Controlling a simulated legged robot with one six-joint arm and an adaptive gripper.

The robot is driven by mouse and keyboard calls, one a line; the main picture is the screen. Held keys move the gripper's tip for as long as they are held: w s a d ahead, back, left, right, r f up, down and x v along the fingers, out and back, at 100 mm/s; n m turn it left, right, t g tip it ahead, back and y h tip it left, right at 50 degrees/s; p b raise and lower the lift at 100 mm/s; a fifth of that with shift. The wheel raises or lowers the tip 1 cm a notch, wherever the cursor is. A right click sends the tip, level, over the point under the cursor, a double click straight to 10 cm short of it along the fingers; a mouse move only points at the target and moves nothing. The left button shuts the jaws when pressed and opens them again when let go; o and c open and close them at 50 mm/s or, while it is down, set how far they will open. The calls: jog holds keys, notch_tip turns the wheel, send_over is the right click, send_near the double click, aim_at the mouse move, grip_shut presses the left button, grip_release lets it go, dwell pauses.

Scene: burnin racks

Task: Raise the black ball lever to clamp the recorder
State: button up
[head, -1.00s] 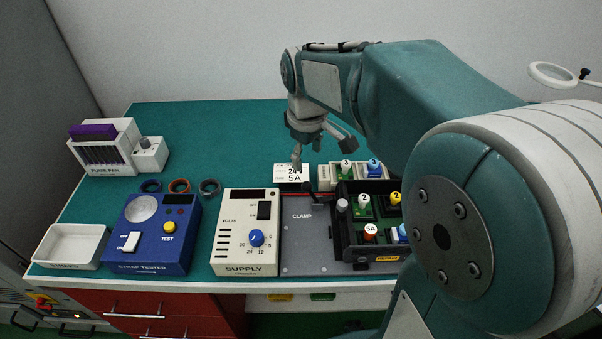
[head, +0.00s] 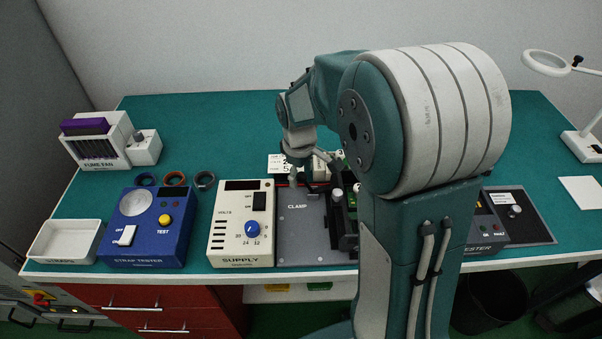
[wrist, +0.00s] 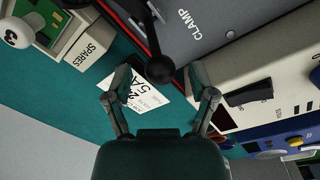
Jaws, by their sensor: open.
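The black ball (wrist: 160,69) sits at the end of a dark lever (wrist: 150,28) in the wrist view. The lever runs up the picture beside the grey clamp plate (wrist: 230,25), also seen in the head view (head: 302,235). My gripper (wrist: 161,88) is open, with one finger on each side of the ball in the picture. I cannot tell whether either finger touches it. In the head view, my gripper (head: 311,180) is at the back of the clamp plate. A black housing (head: 347,215), perhaps the recorder, sits at the plate's right side, mostly hidden by my arm.
The cream supply box (head: 240,225) stands left of the clamp, with the blue strap tester (head: 150,228) beyond it. A white card (wrist: 140,92) lies beneath my gripper. The spares box (wrist: 85,45) is close by.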

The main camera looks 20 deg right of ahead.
aim_at(315, 192)
jog(key=shift+f, duration=0.2)
grip_shut()
jog(key=shift+d, duration=0.1)
jog(key=shift+s+d+r+t+y, duration=0.1)
jog(key=shift+s+d+t+y, duration=0.1)
jog(key=shift+d+y, duration=0.35)
jog(key=shift+s+d+r+t+y, duration=0.1)
jog(key=shift+s+d+t+y, duration=0.2)
jog(key=shift+y, duration=0.45)
jog(key=shift+s+d+t+y, duration=0.15)
jog(key=shift+d+t+y, duration=0.15)
jog(key=shift+d+y, duration=0.6)
jog(key=shift+a, duration=0.25)
